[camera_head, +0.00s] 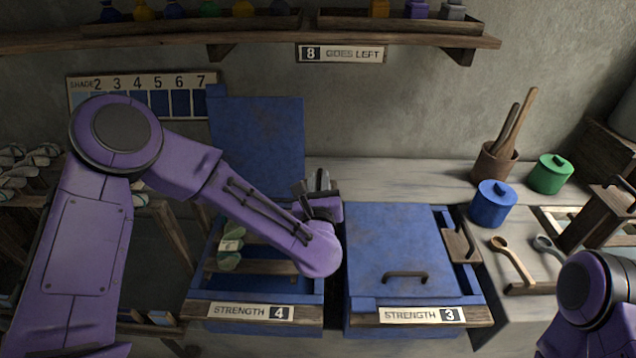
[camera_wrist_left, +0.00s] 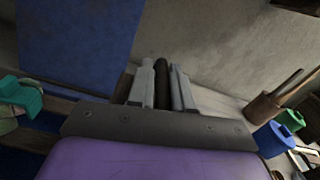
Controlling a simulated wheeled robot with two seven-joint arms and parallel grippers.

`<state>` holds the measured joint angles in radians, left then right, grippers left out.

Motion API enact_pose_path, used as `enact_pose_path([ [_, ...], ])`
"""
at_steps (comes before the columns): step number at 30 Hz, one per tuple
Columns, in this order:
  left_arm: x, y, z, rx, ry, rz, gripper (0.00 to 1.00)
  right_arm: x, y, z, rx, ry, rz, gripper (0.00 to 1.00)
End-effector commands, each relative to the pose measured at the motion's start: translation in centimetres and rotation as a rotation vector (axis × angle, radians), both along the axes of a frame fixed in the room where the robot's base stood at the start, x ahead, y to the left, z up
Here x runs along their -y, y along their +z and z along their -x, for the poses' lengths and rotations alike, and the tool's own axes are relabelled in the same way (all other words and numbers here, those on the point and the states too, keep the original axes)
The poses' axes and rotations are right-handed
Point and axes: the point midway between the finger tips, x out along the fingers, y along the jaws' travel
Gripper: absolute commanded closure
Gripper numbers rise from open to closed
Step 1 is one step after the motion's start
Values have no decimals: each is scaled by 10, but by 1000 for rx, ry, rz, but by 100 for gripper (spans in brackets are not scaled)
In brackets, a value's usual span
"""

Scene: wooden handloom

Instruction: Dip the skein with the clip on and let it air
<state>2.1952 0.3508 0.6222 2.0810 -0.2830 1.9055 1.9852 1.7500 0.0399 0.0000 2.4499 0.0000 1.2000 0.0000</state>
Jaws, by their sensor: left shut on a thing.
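The skein (camera_head: 229,259), pale green with a lighter band, is at the left inside the open vat marked STRENGTH 4 (camera_head: 308,299). A green clip (camera_wrist_left: 20,96) shows with pale green yarn at the left edge of the left wrist view. My left gripper (camera_head: 320,181) is above the back right of this vat, apart from the skein. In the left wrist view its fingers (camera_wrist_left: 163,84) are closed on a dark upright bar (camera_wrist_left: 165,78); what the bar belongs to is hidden. The vat's blue lid (camera_head: 258,140) stands raised behind. My right gripper is out of view.
The vat marked STRENGTH 3 has its blue lid (camera_head: 400,245) down. Blue (camera_head: 492,205) and green (camera_head: 550,175) pots, a tool crock (camera_head: 494,164) and a wooden spoon (camera_head: 512,259) stand or lie at the right. A shelf (camera_head: 250,38) runs above.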

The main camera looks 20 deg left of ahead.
Motion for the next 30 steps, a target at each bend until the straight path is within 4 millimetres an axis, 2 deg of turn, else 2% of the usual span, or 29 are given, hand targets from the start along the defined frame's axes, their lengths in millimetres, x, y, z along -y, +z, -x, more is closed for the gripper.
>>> enact_pose_path([
  [1,2,9,-3,19,-2,7,100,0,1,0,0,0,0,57],
  [3,2,9,-3,20,-2,7,100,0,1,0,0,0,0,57],
  [4,2,10,-3,21,-1,7,77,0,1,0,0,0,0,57],
  [6,1,9,-3,20,-1,7,60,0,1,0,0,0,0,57],
  [14,0,5,-1,12,1,4,60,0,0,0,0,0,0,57],
  [17,3,3,7,12,-1,3,60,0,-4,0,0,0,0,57],
  [27,26,3,80,15,-5,1,60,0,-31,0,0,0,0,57],
  [30,30,5,93,16,-3,3,60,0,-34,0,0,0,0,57],
])
